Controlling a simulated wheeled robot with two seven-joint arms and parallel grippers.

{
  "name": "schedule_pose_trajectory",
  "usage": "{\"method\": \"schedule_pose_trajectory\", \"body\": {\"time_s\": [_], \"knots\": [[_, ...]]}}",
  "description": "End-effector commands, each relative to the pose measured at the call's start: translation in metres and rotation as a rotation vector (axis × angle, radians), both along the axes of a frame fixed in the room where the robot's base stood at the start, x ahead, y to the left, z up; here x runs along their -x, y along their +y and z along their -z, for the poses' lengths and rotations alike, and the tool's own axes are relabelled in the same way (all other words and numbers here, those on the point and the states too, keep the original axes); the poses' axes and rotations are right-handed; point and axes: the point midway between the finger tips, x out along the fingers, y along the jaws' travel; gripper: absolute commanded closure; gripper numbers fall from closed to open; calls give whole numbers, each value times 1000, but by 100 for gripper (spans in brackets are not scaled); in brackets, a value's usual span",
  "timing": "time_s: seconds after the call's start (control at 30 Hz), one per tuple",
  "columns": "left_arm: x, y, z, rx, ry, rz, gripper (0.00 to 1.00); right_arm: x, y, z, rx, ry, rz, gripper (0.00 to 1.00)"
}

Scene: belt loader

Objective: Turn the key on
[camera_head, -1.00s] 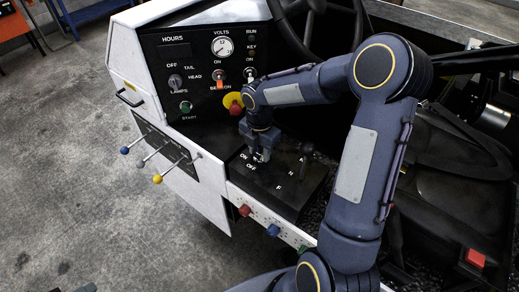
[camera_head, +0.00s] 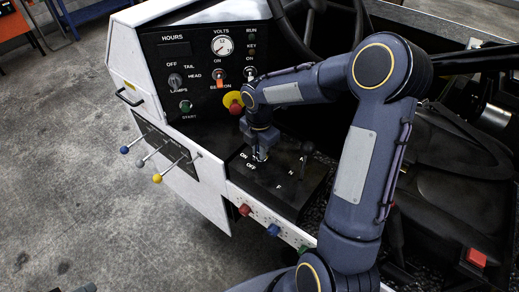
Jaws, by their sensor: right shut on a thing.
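My right gripper (camera_head: 262,156) points down at the flat black lower console (camera_head: 283,193), just right of the white ON and OFF markings (camera_head: 247,161). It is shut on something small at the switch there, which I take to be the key. The fingers hide the key itself, so I cannot tell which way it points. My left gripper is not in view.
The upright panel carries a lamp knob (camera_head: 175,80), a volt gauge (camera_head: 222,45), a red button on yellow (camera_head: 235,106) and a green start button (camera_head: 185,106). A lever (camera_head: 306,148) stands right of the gripper. A steering wheel (camera_head: 310,30) is behind my right arm.

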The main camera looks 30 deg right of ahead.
Motion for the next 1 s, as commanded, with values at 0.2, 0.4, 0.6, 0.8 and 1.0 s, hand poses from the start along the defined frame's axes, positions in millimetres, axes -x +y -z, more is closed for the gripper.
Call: {"method": "schedule_pose_trajectory", "body": {"time_s": [0.2, 0.4, 0.6, 0.8, 1.0], "knots": [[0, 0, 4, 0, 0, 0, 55, -1, 0, 0, 0, -1, 106, 100], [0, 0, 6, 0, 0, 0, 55, -2, 0, 0, 1, -1, 206, 100], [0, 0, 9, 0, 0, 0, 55, -2, 0, 0, 0, -1, 307, 100], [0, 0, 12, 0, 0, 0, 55, -3, 0, 0, 1, -1, 406, 100], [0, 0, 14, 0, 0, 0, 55, -4, 0, 0, 0, -2, 506, 100]]}}
